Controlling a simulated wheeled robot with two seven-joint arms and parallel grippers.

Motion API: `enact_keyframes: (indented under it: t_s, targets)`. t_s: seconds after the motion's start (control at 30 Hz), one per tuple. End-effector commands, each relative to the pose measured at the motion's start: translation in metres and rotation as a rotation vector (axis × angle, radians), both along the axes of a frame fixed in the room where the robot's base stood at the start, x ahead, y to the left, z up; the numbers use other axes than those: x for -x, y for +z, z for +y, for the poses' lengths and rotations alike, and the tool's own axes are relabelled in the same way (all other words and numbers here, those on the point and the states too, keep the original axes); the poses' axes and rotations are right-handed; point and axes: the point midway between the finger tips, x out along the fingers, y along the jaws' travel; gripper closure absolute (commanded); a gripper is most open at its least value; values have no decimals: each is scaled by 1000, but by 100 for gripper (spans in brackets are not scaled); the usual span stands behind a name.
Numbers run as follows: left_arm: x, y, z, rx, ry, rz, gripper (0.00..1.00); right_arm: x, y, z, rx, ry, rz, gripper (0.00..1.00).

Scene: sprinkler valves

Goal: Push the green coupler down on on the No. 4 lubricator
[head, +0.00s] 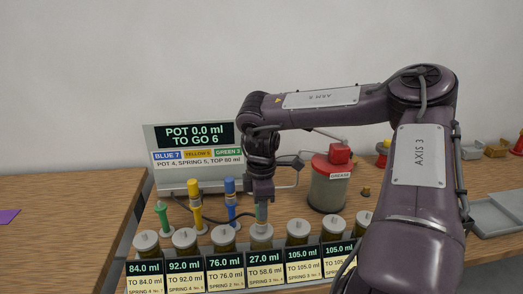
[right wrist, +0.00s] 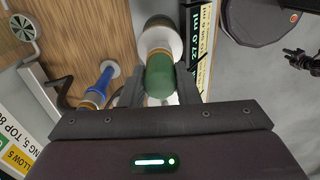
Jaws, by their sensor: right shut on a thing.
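My right gripper (head: 259,198) points down over the row of lubricators and is shut on the green coupler (right wrist: 160,76). The coupler is upright between the fingers (right wrist: 160,88); in the head view only a small part of it (head: 261,213) shows below them. Its lower end meets the pale cap of the fourth lubricator from the left (head: 261,233), whose display (head: 265,258) reads 27.0 ml. I cannot tell whether the coupler is fully seated. My left gripper does not show clearly in either view.
Yellow (head: 195,200) and blue (head: 230,197) couplers stand on the left, beside a short green stand (head: 163,216). A red-lidded grease pot (head: 328,188) stands behind the row. A sign (head: 198,135) reads POT 0.0 ml, TO GO 6. Neighbouring lubricators stand close on both sides.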

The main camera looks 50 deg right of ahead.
Motion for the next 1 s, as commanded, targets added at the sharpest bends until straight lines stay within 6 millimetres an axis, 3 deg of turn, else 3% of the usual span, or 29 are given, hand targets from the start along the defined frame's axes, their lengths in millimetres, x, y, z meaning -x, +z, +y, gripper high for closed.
enact_keyframes:
  t_s: [0.1, 0.13, 0.33, 0.67, 1.0]
  targets:
    - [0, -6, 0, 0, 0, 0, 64, 0, -7, 0, 1, 0, -1, 95]
    - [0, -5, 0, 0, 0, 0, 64, 0, -7, 0, 1, 0, -1, 70]
    - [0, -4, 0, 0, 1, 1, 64, 0, -5, 0, 1, 0, -1, 46]
    - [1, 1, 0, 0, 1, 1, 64, 0, 0, 0, 1, 0, -1, 46]
    - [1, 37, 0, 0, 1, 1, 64, 0, 45, 0, 1, 0, -1, 46]
